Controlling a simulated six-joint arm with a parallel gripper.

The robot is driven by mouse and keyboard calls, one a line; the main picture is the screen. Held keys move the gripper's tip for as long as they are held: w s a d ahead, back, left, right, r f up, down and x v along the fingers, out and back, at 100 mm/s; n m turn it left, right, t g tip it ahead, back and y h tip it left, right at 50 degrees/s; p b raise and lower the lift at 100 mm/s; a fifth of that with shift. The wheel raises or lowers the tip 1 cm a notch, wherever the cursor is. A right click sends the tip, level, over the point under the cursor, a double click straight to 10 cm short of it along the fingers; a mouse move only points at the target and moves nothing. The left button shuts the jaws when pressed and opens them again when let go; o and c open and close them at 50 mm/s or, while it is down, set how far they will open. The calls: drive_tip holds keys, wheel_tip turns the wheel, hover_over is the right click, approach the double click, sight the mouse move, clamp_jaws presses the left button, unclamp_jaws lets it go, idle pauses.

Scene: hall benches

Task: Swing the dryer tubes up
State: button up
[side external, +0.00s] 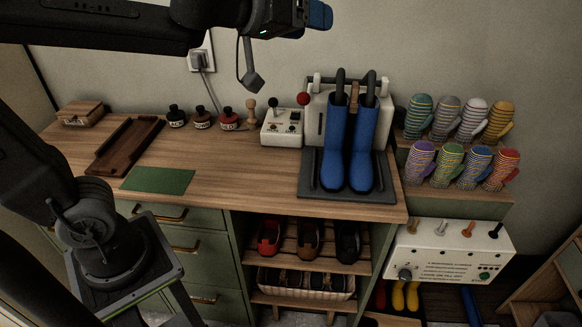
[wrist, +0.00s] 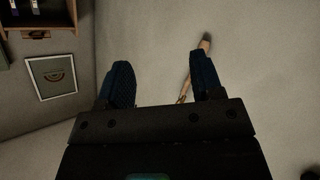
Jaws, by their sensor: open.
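The boot dryer (side external: 317,118) is a pale box at the back right of the bench, with dark curved tubes (side external: 340,82) at its top. A pair of blue boots (side external: 362,150) stands upright on its dark tray (side external: 311,184), with the tubes running down into the boot tops. A brown handle (side external: 353,94) shows between the boots. My gripper (side external: 325,14) is up at the top edge, above and left of the dryer and well apart from it. In the wrist view its two blue fingers (wrist: 164,88) stand wide apart with nothing between them.
Several ink-like bottles (side external: 202,117), a wooden tray (side external: 125,144) and a green mat (side external: 158,180) lie farther left. Striped mittens (side external: 452,152) fill a rack at right.

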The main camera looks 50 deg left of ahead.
drive_tip(key=s+d+f+m+g, duration=0.1)
drive_tip(key=s+f+m+g, duration=0.4)
drive_tip(key=s+f, duration=0.75)
drive_tip(key=n+t+y, duration=0.6)
drive_tip(key=n+y, duration=0.4)
drive_tip(key=y, duration=0.2)
approach(305, 96)
drive_tip(key=x, duration=0.4)
drive_tip(key=f+x, duration=0.1)
drive_tip(key=x, duration=0.7)
drive_tip(key=shift+a+f, duration=0.2)
drive_tip(key=shift+a, duration=0.2)
